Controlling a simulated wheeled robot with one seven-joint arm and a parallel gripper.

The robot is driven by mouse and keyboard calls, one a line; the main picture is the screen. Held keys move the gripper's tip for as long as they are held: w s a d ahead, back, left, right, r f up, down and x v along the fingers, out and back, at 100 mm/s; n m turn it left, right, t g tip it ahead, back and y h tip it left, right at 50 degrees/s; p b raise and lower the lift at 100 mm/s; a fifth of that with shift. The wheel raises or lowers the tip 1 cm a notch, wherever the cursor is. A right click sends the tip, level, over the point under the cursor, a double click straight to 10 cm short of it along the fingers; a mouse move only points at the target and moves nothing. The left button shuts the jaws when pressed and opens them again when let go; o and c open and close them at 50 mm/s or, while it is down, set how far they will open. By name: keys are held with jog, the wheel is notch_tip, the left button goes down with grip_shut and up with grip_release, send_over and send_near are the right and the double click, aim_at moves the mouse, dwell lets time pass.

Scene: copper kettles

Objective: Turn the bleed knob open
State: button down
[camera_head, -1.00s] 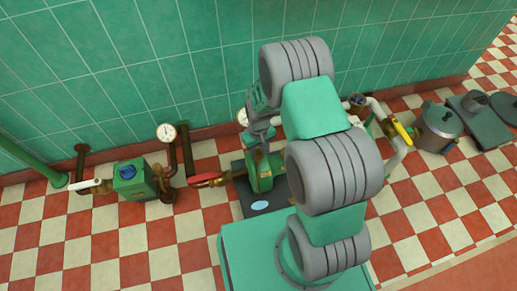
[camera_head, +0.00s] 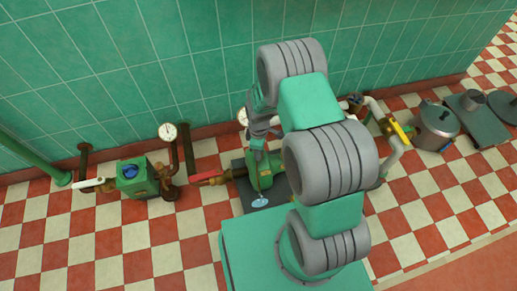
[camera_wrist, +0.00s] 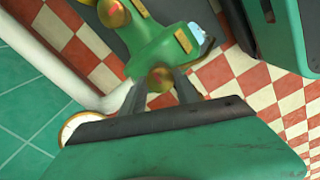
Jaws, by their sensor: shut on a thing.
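A green pump (camera_head: 264,174) stands on a dark base plate (camera_head: 280,192) near the tiled wall. A round brass knob (camera_wrist: 160,79) sits on the pump body (camera_wrist: 158,45); I take it to be the bleed knob. My gripper (camera_head: 258,144) comes down over the top of the pump. In the wrist view, the fingers of my gripper (camera_wrist: 160,88) are on either side of the knob and shut on it. In the head view the gripper hides the knob. The frames do not clearly show how far the knob is turned.
Left of the pump are a red-handled valve (camera_head: 208,177), a gauge (camera_head: 168,131) and a green box with a blue top (camera_head: 132,181). A yellow-handled valve (camera_head: 398,130) and a grey pot (camera_head: 436,126) are at right. The checkered floor in front at left is clear.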

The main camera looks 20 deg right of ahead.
jog(key=shift+n, duration=1)
jog(key=c, duration=0.9)
grip_release()
notch_tip(320, 180, up, 8)
jog(key=p, duration=0.3)
jog(key=shift+f, duration=0.1)
